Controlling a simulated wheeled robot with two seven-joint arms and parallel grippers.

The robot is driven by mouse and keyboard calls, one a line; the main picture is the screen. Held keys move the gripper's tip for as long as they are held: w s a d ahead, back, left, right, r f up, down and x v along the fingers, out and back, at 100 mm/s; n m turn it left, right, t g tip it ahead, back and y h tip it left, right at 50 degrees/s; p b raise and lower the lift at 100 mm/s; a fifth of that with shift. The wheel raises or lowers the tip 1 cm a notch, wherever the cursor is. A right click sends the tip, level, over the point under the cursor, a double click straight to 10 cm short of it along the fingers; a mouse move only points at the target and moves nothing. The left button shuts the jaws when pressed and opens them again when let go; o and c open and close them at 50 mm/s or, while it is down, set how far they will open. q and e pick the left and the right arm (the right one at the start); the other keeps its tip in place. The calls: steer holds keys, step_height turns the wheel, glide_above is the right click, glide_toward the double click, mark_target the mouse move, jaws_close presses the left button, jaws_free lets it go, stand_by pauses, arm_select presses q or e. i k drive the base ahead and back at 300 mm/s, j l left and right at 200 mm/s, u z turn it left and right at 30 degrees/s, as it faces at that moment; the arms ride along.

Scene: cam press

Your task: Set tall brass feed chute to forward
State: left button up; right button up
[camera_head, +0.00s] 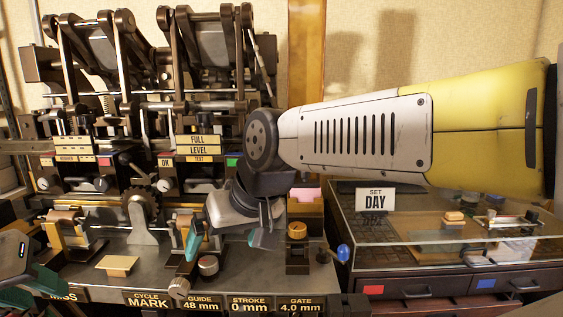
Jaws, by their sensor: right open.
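I cannot pick out the tall brass feed chute for certain. A tall amber-brown upright strip (306,50) stands behind the press at the top middle. Two tilted grey plates in dark frames, a left one (101,46) and a right one (208,44), top the press. My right gripper (228,242) hangs open over the press's front deck, its teal fingertips apart with nothing seen between them. Its arm crosses from the right and hides part of the press. My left gripper (24,280) is cut off at the lower left edge, so its jaws are unclear.
A brass knob (297,230) and a blue-tipped lever (343,252) stand right of my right gripper. A toothed wheel (142,207) stands to its left. Labels line the deck's front edge.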

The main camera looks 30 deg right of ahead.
mark_target(307, 19)
steer(key=k+l+z, duration=0.2)
steer(key=k+l, duration=0.35)
steer(key=k, duration=0.15)
steer(key=i+l+z, duration=0.1)
steer(key=l, duration=0.75)
steer(key=i+l+z, duration=0.15)
steer(key=l, duration=0.25)
steer(key=j+u, duration=0.1)
steer(key=u, duration=0.15)
steer(key=i, duration=0.05)
